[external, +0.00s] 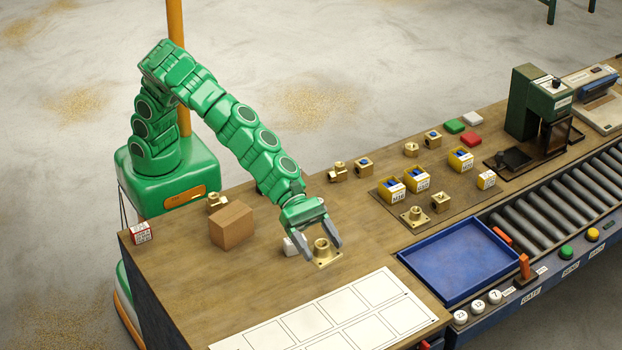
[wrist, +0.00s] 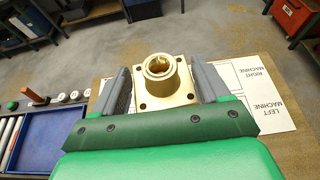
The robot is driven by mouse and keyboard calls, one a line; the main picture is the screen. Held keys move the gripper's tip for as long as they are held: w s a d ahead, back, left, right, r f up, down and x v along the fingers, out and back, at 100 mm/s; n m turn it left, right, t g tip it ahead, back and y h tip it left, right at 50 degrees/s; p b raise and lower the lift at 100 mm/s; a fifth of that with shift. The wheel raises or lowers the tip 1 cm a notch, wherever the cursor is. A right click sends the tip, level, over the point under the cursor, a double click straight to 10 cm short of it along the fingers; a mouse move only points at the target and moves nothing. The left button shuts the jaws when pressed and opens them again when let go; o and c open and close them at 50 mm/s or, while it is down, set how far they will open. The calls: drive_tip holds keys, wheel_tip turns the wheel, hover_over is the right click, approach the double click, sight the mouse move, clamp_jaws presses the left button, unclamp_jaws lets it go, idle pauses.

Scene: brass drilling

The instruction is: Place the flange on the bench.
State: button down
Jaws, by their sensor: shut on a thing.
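A brass flange (external: 323,253) with a square holed base and a round hollow neck is between the fingers of my gripper (external: 309,243). In the wrist view the flange (wrist: 163,84) sits upright between the two grey fingers, and my gripper (wrist: 163,88) is shut on it. The flange is low over the wooden bench (external: 190,290), near its front middle. I cannot tell whether its base touches the bench. Another brass flange (external: 415,216) lies on a dark mat farther right.
A white sheet with marked boxes (external: 330,320) lies in front of the gripper. A blue tray (external: 460,262) is to the right, beside a roller conveyor (external: 560,205).

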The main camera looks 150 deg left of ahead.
drive_tip(key=s+a+f, duration=0.3)
drive_tip(key=s+a, duration=0.1)
drive_tip(key=a, duration=0.7)
drive_tip(key=s+a+f, duration=0.2)
drive_tip(key=s+a, duration=0.1)
drive_tip(key=a, duration=0.8)
drive_tip(key=s+a+f, duration=0.2)
drive_tip(key=s+a, duration=0.5)
drive_tip(key=a, duration=0.1)
drive_tip(key=s+a+f, duration=0.3)
drive_tip(key=s+a, duration=0.3)
drive_tip(key=a, duration=0.1)
drive_tip(key=s+a+f+h, duration=0.1)
drive_tip(key=s+a+f, duration=0.15)
drive_tip(key=s, duration=0.95)
drive_tip(key=s+a+f, duration=0.2)
drive_tip(key=s+a, duration=0.2)
drive_tip(key=s, duration=0.9)
drive_tip(key=s+a+f+h, duration=0.15)
drive_tip(key=s+a, duration=0.25)
drive_tip(key=s, duration=0.8)
hover_over(386, 161)
drive_tip(key=shift+m+y, duration=0.4)
drive_tip(key=shift+y, duration=0.05)
drive_tip(key=f, duration=0.9)
drive_tip(key=shift+s+d, duration=0.25)
drive_tip(key=shift+d, duration=0.15)
drive_tip(key=shift+w+a+f, duration=0.2)
drive_tip(key=shift+a+f, duration=0.25)
drive_tip(key=shift+f, duration=1.65)
